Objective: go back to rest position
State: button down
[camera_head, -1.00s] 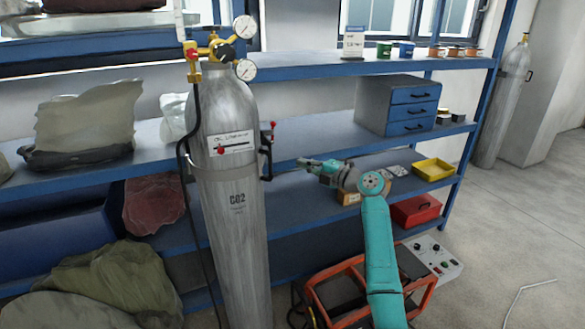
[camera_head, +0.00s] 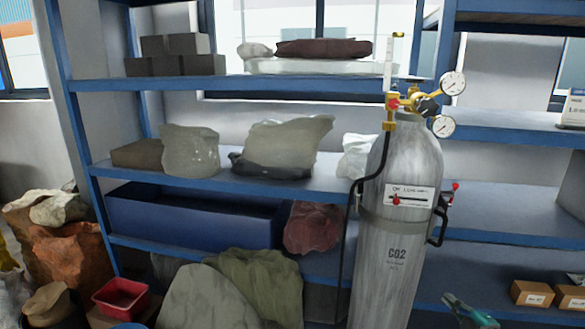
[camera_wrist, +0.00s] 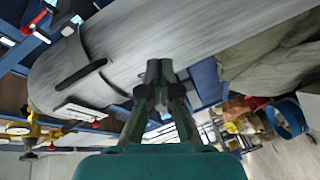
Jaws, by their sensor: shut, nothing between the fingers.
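My gripper (camera_wrist: 159,82) is in the middle of the wrist view, its two dark fingers together with nothing between them. In the wrist view the grey CO2 cylinder (camera_wrist: 185,38) lies across the picture behind the fingertips; I cannot tell how wide the gap is. In the head view only a teal end of my arm shows at the bottom right edge, right of the cylinder (camera_head: 392,275), which stands upright before the shelves. The gripper's fingers are not clear in the head view.
The blue shelf rack (camera_head: 270,183) fills the background, with bags and boxes. Green-grey sacks (camera_head: 262,285), a red bin (camera_head: 121,298) and an orange-brown sack (camera_head: 68,250) are low at the left. Cardboard boxes (camera_head: 532,293) sit at the lower right. A blue bucket (camera_wrist: 288,118) shows in the wrist view.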

jog(key=s+a+f+m+g+h, duration=0.2)
jog(key=s+a+f+m, duration=0.3)
jog(key=s+a+f, duration=0.65)
jog(key=s+a+f+m+h, duration=0.1)
jog(key=s+a+f+m, duration=0.1)
jog(key=s+a+f, duration=0.3)
jog(key=s+a+f+m, duration=0.15)
jog(key=s+a, duration=0.25)
jog(key=s, duration=0.4)
jog(key=s+a+r+m, duration=0.2)
jog(key=s+r, duration=0.3)
jog(key=s, duration=0.4)
jog(key=s+a+r+m+y, duration=0.1)
jog(key=s+a+r, duration=0.3)
jog(key=s, duration=0.6)
jog(key=s+a+r+m, duration=0.2)
jog(key=s+r, duration=0.3)
jog(key=s, duration=0.4)
jog(key=shift+s+a+r+m+y, duration=0.3)
jog(key=shift+a+r+m, duration=0.1)
jog(key=shift+a, duration=0.2)
jog(key=shift+w, duration=0.15)
